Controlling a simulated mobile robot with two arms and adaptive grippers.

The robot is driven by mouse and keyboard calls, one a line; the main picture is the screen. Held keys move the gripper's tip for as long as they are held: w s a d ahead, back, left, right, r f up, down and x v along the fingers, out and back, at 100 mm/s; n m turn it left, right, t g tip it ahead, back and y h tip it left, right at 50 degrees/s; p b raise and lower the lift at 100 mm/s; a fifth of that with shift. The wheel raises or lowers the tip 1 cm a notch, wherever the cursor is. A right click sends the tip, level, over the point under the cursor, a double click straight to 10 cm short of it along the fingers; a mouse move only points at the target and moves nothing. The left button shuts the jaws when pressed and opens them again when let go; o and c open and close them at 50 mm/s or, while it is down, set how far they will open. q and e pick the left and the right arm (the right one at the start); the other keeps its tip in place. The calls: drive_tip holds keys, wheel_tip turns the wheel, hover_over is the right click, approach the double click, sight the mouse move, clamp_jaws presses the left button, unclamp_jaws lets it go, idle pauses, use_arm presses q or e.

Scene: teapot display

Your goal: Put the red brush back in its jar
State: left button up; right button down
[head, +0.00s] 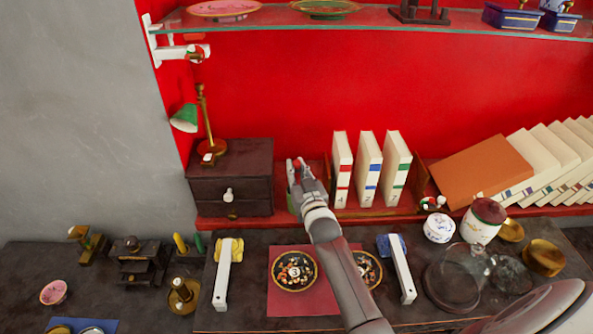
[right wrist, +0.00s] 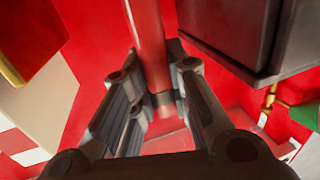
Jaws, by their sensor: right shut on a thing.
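My right gripper (head: 299,172) is at the red back wall, between the dark drawer cabinet and the upright books. It is shut on a red, rod-like thing, which I take for the red brush (right wrist: 148,40); in the right wrist view it stands between the fingers of the right gripper (right wrist: 158,100). In the head view only a small red bit shows at the fingertips. I cannot tell which vessel is its jar. My left gripper is out of view.
The dark drawer cabinet (head: 231,178) with a green-shaded lamp (head: 205,125) stands left of the gripper. White books (head: 369,168) stand close on the right. A glass shelf (head: 400,33) runs above. A lidded jar (head: 482,222) and glass domes (head: 453,280) stand at the right.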

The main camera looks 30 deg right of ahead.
drive_tip(key=shift+f, duration=0.1)
drive_tip(key=c, duration=1.4)
unclamp_jaws()
drive_tip(key=shift+s+a, duration=0.1)
drive_tip(key=shift+s, duration=0.4)
drive_tip(key=s, duration=0.3)
drive_tip(key=s+a+b, duration=0.1)
drive_tip(key=s, duration=0.3)
drive_tip(key=s+a+b, duration=0.1)
drive_tip(key=s, duration=0.2)
drive_tip(key=shift+s, duration=0.4)
